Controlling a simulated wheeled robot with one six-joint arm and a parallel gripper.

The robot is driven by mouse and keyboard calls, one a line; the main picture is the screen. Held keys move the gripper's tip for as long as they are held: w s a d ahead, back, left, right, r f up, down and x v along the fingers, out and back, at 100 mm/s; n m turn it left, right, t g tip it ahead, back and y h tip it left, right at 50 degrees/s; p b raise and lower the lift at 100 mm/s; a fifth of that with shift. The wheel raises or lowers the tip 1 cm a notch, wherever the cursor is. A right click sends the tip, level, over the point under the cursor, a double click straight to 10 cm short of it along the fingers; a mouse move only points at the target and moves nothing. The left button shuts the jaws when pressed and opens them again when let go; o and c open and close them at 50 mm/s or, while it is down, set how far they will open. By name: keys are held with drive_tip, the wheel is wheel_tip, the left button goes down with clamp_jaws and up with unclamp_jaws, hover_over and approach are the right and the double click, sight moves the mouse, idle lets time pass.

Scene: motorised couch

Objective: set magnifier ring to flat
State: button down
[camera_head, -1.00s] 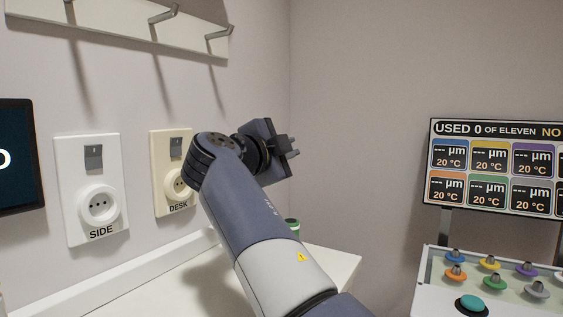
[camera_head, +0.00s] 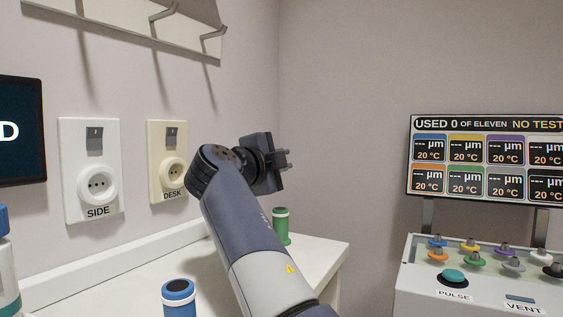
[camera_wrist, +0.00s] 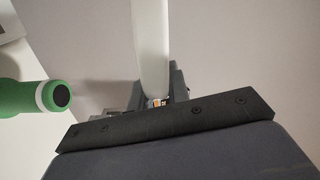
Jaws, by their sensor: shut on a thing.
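My gripper (camera_head: 287,159) is raised above the back of the white table, in front of the wall. In the wrist view its fingers (camera_wrist: 152,100) are together at the lower end of a long white bar (camera_wrist: 151,45). The bar runs up out of that view. I cannot tell whether it is part of the magnifier. I do not make out a magnifier ring in either view.
A green container (camera_head: 281,228) stands near the table's (camera_head: 318,252) back right edge; it also shows in the wrist view (camera_wrist: 30,98). A blue-topped container (camera_head: 179,299) stands in front. Wall sockets (camera_head: 97,184) are left. A control box (camera_head: 470,295) and display (camera_head: 487,157) are right.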

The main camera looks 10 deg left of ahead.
drive_tip(key=shift+a+f, duration=0.15)
drive_tip(key=shift+f, duration=0.25)
drive_tip(key=c, duration=1.4)
unclamp_jaws()
drive_tip(key=shift+r, duration=0.15)
drive_tip(key=v, duration=1)
drive_tip(key=shift+s+a, duration=0.2)
drive_tip(key=shift+s, duration=0.15)
